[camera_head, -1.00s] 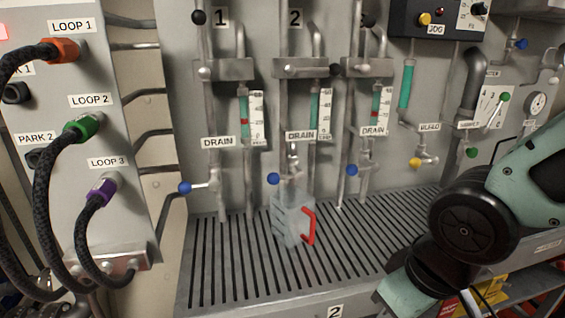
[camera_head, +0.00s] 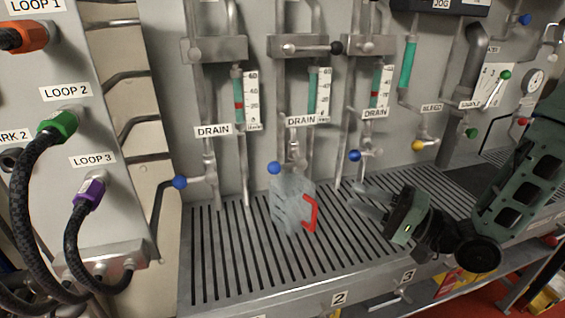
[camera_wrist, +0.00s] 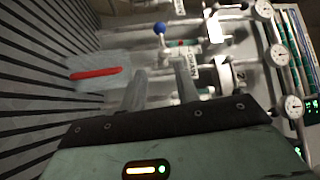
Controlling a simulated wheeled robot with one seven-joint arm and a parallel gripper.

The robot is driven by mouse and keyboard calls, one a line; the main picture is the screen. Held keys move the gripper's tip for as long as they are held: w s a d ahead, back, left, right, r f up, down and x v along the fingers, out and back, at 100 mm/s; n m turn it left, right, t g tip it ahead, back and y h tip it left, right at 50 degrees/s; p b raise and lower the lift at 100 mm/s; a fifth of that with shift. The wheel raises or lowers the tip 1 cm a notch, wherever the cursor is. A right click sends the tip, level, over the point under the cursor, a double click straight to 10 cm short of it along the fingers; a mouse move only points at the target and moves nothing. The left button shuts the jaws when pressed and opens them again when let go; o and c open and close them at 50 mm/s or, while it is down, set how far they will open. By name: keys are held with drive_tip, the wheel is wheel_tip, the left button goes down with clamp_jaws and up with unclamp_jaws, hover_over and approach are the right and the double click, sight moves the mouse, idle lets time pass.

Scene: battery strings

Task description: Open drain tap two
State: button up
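Drain tap two has a blue ball handle (camera_head: 274,168) below the middle DRAIN label in the head view. A clear jug (camera_head: 290,208) with a red handle (camera_head: 311,213) stands on the slatted tray under it. My gripper (camera_head: 370,202) is open and empty, right of the jug and apart from it, low in front of the third drain tap. In the wrist view my two fingers (camera_wrist: 161,85) are spread. The jug's red handle (camera_wrist: 95,73) lies left of them. A blue ball handle (camera_wrist: 160,28) shows beyond them; I cannot tell which tap it belongs to.
Drain tap one's blue handle (camera_head: 180,182) is at left, and drain tap three's (camera_head: 355,155) is at right. A yellow bleed handle (camera_head: 418,145) is further right. Black hoses (camera_head: 35,210) hang at the left. The slatted tray (camera_head: 235,270) is clear left of the jug.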

sight(285, 167)
drive_tip(key=p+x, duration=0.3)
drive_tip(key=x, duration=1.4)
drive_tip(key=shift+w+a+r+p, duration=0.1)
drive_tip(key=shift+w+r+p, duration=0.05)
drive_tip(key=shift+p, duration=0.25)
clamp_jaws()
